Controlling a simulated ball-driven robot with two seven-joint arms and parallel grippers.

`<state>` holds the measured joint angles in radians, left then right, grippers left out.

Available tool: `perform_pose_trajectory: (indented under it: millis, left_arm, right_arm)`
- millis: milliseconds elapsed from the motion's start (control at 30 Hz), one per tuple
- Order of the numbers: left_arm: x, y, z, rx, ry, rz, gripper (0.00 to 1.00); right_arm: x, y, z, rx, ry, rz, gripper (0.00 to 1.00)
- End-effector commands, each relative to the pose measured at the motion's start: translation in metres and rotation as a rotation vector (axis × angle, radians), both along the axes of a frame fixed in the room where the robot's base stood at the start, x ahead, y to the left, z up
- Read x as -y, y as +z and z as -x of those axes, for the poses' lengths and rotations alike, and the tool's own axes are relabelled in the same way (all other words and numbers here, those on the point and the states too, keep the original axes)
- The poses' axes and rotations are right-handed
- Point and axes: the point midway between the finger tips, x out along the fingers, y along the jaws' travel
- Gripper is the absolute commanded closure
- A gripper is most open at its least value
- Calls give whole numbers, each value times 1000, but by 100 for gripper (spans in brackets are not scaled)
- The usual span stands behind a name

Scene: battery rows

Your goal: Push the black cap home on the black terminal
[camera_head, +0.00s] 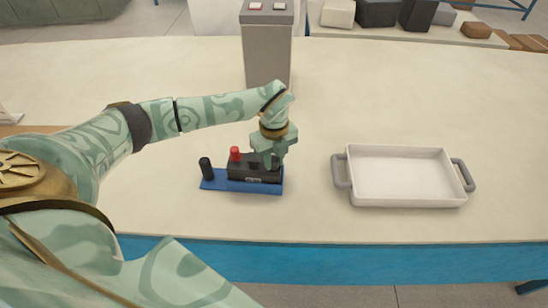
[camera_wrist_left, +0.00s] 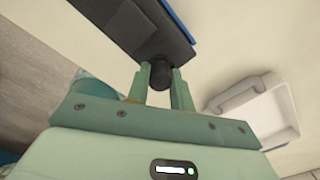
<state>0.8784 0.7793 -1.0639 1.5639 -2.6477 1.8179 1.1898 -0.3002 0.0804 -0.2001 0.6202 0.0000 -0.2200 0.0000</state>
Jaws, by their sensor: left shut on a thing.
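A dark battery block (camera_head: 240,172) sits on a blue base plate (camera_head: 215,183), with a red cap (camera_head: 235,154) standing on its left part. My left gripper (camera_head: 273,162) is over the right end of the battery. In the left wrist view, my left gripper (camera_wrist_left: 161,90) is shut on the black cap (camera_wrist_left: 160,74), a short dark cylinder between its fingertips. The cap's far end meets the face of the battery (camera_wrist_left: 130,25); I see no clear gap. The black terminal is hidden, so I cannot tell how deep the cap sits. My right gripper is not in view.
A black cylinder (camera_head: 206,169) stands at the left end of the base plate. A white tray with grey handles (camera_head: 402,199) lies to the right. A grey pedestal with two buttons (camera_head: 266,50) stands behind. The table (camera_head: 430,105) is otherwise mostly clear.

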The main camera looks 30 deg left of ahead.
Motion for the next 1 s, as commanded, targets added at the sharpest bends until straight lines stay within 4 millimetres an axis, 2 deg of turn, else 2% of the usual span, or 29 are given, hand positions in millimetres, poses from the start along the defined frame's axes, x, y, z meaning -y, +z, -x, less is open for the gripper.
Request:
perform_pose_trajectory:
  millis: [467,500,567,767,833,867,1000]
  left_arm:
    - [0,-4,1,-2,0,0,98]
    - [0,-4,1,-2,0,0,69]
    - [0,-4,1,-2,0,0,52]
    - [0,-3,0,-1,0,0,52]
    - [0,-3,0,-1,0,0,35]
    - [0,-3,0,-1,0,0,30]
    - [0,-3,0,-1,0,0,30]
  right_arm:
    - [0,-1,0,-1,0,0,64]
    - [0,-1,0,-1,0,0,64]
    - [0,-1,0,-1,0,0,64]
    - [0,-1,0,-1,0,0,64]
    - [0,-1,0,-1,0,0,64]
    - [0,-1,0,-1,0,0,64]
    - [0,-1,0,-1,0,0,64]
